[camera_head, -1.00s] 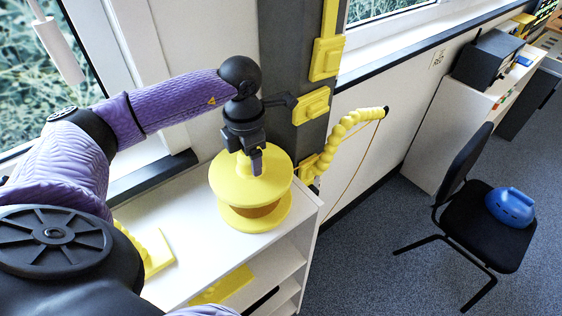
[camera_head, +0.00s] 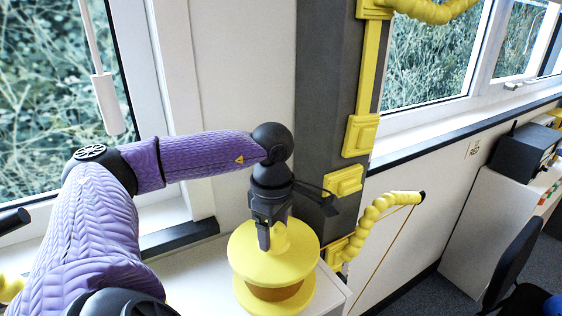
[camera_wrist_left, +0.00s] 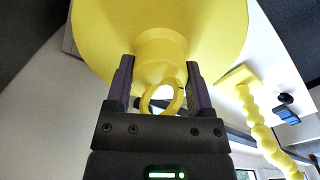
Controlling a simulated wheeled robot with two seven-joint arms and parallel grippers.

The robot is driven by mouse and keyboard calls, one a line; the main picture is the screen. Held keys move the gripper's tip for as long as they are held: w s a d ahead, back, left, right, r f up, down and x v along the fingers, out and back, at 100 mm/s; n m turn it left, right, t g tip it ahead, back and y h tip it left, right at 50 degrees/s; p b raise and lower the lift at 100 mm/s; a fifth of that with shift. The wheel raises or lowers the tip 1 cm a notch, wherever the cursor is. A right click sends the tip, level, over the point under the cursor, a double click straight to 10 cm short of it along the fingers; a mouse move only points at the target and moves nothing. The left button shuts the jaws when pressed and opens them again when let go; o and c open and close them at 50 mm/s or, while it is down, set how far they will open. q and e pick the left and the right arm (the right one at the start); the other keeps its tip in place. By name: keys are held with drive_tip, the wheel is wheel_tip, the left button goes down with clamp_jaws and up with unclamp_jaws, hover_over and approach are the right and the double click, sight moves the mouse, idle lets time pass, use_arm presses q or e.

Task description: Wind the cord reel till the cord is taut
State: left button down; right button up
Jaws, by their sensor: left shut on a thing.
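The yellow cord reel (camera_head: 262,262) stands on the white shelf unit, with a brown band of wound cord (camera_head: 275,293) between its two flanges. My left gripper (camera_head: 272,236) points down over the reel and is shut on its top knob. In the left wrist view, the two fingers (camera_wrist_left: 160,92) sit on either side of the yellow knob (camera_wrist_left: 161,50), with a yellow ring between them. A thin cord (camera_head: 393,242) runs down from the tip of the yellow curved arm (camera_head: 372,215); it looks nearly straight. Its lower end is hidden. My right gripper is not in view.
A dark grey post (camera_head: 328,100) with yellow fittings (camera_head: 343,181) stands right behind the reel. Windows and a dark sill lie behind. A black chair (camera_head: 515,265) and a grey box (camera_head: 525,152) are at the right.

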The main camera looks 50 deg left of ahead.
use_arm(q)
drive_tip(key=m, duration=0.4)
drive_tip(key=shift+b, duration=0.35)
drive_tip(key=shift+m, duration=1.7)
unclamp_jaws()
wheel_tip(320, 180, up, 10)
drive_tip(key=p, duration=0.3)
